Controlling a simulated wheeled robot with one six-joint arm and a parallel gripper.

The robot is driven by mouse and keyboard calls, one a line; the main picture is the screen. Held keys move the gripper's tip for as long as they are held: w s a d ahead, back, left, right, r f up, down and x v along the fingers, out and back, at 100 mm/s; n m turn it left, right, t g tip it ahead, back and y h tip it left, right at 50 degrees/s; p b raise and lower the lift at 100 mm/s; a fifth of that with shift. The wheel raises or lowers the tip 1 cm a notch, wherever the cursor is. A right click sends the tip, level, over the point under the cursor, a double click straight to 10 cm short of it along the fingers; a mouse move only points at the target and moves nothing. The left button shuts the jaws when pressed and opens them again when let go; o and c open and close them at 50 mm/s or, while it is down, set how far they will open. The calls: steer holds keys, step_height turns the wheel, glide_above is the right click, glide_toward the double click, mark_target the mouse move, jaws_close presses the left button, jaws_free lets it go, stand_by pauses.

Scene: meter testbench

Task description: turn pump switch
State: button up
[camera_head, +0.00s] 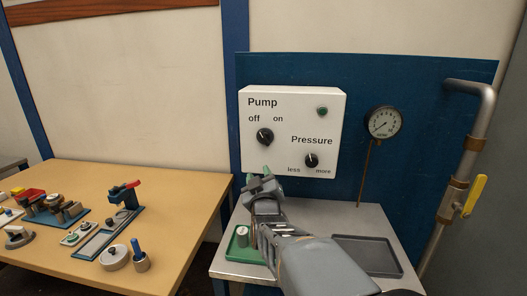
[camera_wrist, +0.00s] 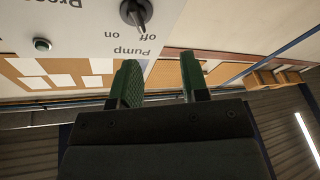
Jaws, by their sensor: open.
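The pump switch (camera_head: 265,136) is a round black knob under the words "Pump", "off" and "on" on a white control box (camera_head: 300,98). In the wrist view the same pump switch (camera_wrist: 136,12) shows upside down at the top edge, partly cut off, beyond the fingers. My gripper (camera_head: 262,178) is just below the box's lower edge, under the pump switch and apart from it. In the wrist view my gripper (camera_wrist: 162,80) has its two green fingers spread, with nothing between them.
The pressure knob (camera_head: 311,160) and a green lamp (camera_head: 322,111) are on the box. A gauge (camera_head: 383,122) and a pipe with a yellow valve handle (camera_head: 475,195) stand to the right. A green tray (camera_head: 232,252) and a dark tray (camera_head: 368,257) lie below. A wooden table (camera_head: 180,200) is at left.

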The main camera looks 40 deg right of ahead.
mark_target(264, 140)
steer(key=w+d+r, duration=0.2)
steer(key=w+d, duration=0.1)
steer(key=w+d+r+h+p, duration=0.1)
steer(key=w+d, duration=0.1)
steer(key=w, duration=0.1)
steer(key=w+d+r+h+p, duration=0.1)
steer(key=w+d+r, duration=0.1)
steer(key=w+d, duration=0.1)
steer(key=shift+w+d+r+t, duration=0.3)
steer(key=shift+w, duration=0.2)
jaws_close()
